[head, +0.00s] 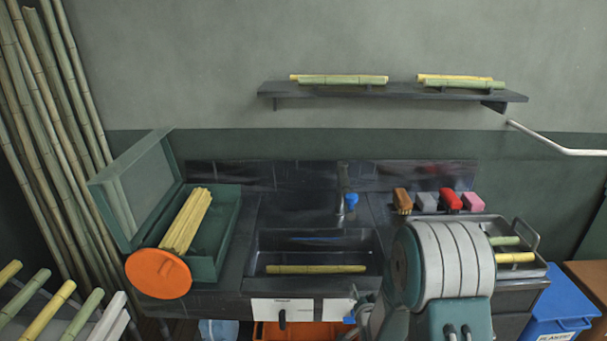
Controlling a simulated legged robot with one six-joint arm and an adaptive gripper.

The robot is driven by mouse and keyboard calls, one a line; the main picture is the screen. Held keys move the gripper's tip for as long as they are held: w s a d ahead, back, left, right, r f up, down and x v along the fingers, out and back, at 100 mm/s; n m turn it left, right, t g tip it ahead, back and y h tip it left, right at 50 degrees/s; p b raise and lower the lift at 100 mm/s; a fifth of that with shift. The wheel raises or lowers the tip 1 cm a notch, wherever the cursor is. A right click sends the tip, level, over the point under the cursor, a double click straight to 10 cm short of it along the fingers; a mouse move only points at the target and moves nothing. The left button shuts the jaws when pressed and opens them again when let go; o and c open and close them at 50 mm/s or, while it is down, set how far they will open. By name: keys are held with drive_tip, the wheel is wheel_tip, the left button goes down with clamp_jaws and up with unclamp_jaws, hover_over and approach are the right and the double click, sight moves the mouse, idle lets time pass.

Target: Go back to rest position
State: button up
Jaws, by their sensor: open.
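I cannot make out my gripper's fingertips in the head view. Yellow sugarcane pieces (187,220) lie bundled in an open green box (229,228) at the left of the counter. One yellow cane (316,269) lies across the dark sink basin (312,243). A metal tray (532,266) at the right holds a green piece (504,241) and a yellow piece (515,258). A large rounded teal-and-white body at the lower right hides part of the counter and tray; I cannot tell whether it is mine.
An orange disc (158,273) stands against the box's front. Several sponges or brushes (450,200) line the back right. A wall shelf (390,92) holds cane pieces. A blue bin (560,303) stands at lower right. Tall canes lean at left; a cane rack (75,315) stands below them.

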drive_tip(key=s+r+n+g, duration=0.2)
drive_tip(key=s+r, duration=0.3)
drive_tip(key=r, duration=0.4)
drive_tip(key=s+r+n+g, duration=0.2)
drive_tip(key=s+r, duration=0.3)
drive_tip(key=r, duration=0.3)
drive_tip(key=s+r+n+g, duration=0.1)
drive_tip(key=s+r+g, duration=0.1)
drive_tip(key=s, duration=0.9)
drive_tip(key=s+r+n+g, duration=0.2)
drive_tip(key=s+r, duration=0.3)
drive_tip(key=s, duration=0.6)
drive_tip(key=shift+s, duration=0.35)
